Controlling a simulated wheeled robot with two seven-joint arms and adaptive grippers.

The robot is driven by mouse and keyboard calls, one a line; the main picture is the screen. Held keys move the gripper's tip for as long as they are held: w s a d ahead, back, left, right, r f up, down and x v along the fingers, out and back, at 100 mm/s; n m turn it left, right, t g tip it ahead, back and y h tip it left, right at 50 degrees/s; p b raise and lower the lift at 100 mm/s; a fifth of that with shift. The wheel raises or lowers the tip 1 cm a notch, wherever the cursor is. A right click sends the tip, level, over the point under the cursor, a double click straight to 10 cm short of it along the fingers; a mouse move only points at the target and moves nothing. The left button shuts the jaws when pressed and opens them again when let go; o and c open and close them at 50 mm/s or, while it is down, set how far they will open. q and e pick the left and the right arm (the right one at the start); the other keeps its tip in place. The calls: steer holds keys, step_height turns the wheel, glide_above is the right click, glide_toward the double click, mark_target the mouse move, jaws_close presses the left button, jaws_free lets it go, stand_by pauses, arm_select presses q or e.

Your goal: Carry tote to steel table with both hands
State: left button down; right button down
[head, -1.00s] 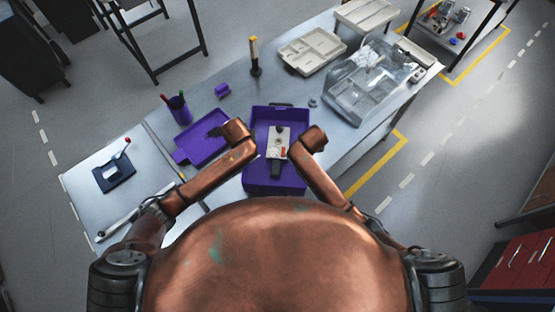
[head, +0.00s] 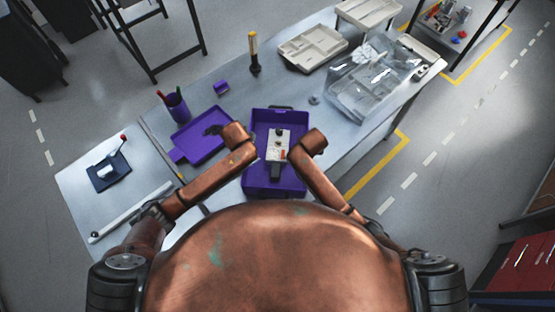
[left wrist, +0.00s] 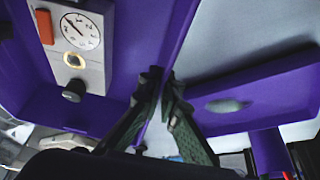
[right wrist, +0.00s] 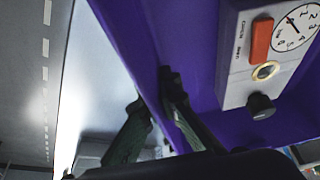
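The purple tote (head: 258,182) is at the near side of the grey metal-topped table (head: 225,115), with a pale device (head: 278,146) with a dial inside it. The device also shows in the left wrist view (left wrist: 80,45) and right wrist view (right wrist: 265,55). My left gripper (left wrist: 161,78) has its fingers on either side of one tote wall, close against it. My right gripper (right wrist: 156,90) has its fingers on either side of the opposite wall, which runs between them. In the head view the wrists hide the fingertips. Whether the tote touches the table cannot be told.
A yellow-handled tool (head: 254,55), a beige tray (head: 312,48) and a clear bin (head: 372,85) stand farther back. Floor right of the table is open.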

arm_select(q)
steer(key=shift+f, duration=0.35)
arm_select(e)
steer(key=shift+f, duration=0.35)
arm_select(q)
steer(key=c, duration=2.2)
jaws_free()
steer(key=shift+r, duration=0.1)
arm_select(e)
steer(key=c, duration=2.2)
jaws_free()
steer(key=shift+r, duration=0.1)
arm_select(q)
steer(key=shift+o, duration=0.2)
arm_select(e)
steer(key=shift+o, duration=0.2)
arm_select(q)
steer(key=v, duration=1.1)
steer(key=shift+s+r, duration=0.15)
steer(key=shift+r, duration=0.3)
arm_select(e)
steer(key=shift+r, duration=0.1)
arm_select(q)
steer(key=shift+s, duration=0.1)
arm_select(e)
steer(key=v, duration=1.1)
steer(key=shift+s+r, duration=0.15)
steer(key=shift+r, duration=0.25)
arm_select(q)
steer(key=shift+r, duration=0.1)
